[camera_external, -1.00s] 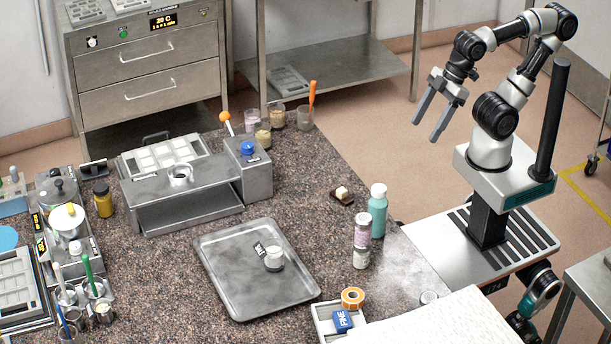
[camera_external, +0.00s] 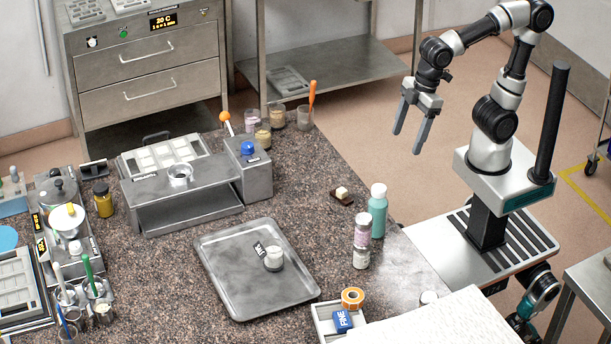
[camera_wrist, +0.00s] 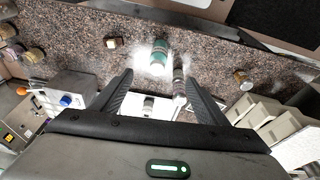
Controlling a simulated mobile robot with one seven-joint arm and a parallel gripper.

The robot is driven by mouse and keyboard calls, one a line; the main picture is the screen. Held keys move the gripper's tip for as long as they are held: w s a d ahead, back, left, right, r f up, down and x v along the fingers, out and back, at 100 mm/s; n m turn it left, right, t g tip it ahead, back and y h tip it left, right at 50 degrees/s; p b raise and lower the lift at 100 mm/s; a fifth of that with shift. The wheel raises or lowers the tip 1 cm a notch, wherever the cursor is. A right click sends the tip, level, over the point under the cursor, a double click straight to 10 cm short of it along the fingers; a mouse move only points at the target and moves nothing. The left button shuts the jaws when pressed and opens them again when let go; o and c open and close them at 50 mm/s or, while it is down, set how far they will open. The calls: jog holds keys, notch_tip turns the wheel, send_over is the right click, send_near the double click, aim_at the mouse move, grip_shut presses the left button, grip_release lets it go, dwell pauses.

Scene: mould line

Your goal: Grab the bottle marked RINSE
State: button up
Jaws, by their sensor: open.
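A teal bottle with a white cap (camera_external: 378,212) stands upright near the table's right edge. It also shows in the wrist view (camera_wrist: 160,52), beyond my fingers. A slimmer bottle with a pinkish upper part (camera_external: 361,236) stands close beside it, and it too shows in the wrist view (camera_wrist: 179,78). I cannot read a RINSE marking on either. A dark yellow bottle (camera_external: 104,201) stands at the far left; its lettering is also unreadable. My gripper (camera_external: 408,133) is open and empty, its fingers pointing down, off the table's right edge and above the bottles' height.
A metal tray (camera_external: 222,268) holds a small white jar (camera_external: 274,259). A brown block with a pale piece (camera_external: 342,196) lies behind the bottles. An orange tape roll (camera_external: 353,298) and a blue box (camera_external: 342,320) sit in front. Clear tabletop lies between tray and bottles.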

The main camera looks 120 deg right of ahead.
aim_at(381, 187)
jog(key=w+f+g, duration=0.1)
jog(key=w+f, duration=0.1)
jog(key=w+f+g, duration=0.1)
jog(key=w+f, duration=0.1)
jog(key=w+f+g+b, duration=0.1)
jog(key=w+f, duration=0.2)
jog(key=shift+d+n, duration=0.3)
notch_tip(381, 187, down, 12)
jog(key=shift+w+r, duration=0.1)
jog(key=shift+r, duration=0.15)
jog(key=shift+w+a+f+b, duration=0.1)
jog(key=shift+w+f+b, duration=0.05)
jog(key=shift+f, duration=1.3)
jog(key=shift+w+f+b, duration=0.15)
jog(key=shift+f, duration=1.3)
jog(key=shift+r, duration=0.1)
jog(key=c, duration=1.4)
